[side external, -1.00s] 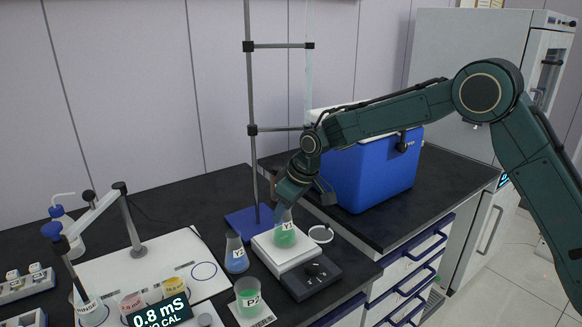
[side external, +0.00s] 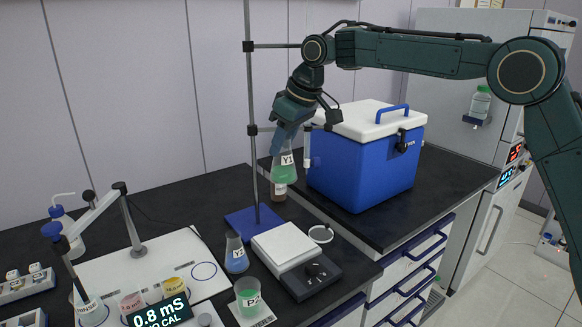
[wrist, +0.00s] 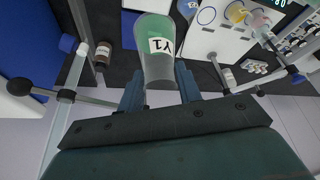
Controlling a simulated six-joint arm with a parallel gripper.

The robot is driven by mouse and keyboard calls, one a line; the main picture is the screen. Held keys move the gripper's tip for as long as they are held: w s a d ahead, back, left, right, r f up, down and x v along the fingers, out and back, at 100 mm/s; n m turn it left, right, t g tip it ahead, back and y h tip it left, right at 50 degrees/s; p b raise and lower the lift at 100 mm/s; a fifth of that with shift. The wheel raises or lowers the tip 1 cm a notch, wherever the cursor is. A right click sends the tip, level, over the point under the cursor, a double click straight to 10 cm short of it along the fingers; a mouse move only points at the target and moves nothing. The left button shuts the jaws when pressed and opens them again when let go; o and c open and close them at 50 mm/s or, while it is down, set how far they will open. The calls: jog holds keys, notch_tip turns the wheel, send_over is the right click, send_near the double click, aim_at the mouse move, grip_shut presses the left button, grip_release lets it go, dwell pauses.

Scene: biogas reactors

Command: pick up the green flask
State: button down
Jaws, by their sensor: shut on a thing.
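The green flask (side external: 285,172), a conical flask with green liquid and a label reading Y1, hangs in the air above the white-topped stirrer plate (side external: 283,245). My gripper (side external: 287,148) is shut on its upper part from above. In the wrist view the flask (wrist: 157,60) sits between the two blue fingers of my gripper (wrist: 160,88). The flask looks roughly upright in the side view, clear of the plate.
A stand rod (side external: 250,100) with clamps rises close beside the flask. A blue cooler (side external: 365,170) stands behind to the right. A blue-liquid flask (side external: 236,254) and a green-liquid beaker (side external: 249,297) stand left of the stirrer. A brown bottle (wrist: 102,52) is near the rod.

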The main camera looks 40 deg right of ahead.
jog(key=shift+r, duration=1.1)
jog(key=shift+d, duration=0.1)
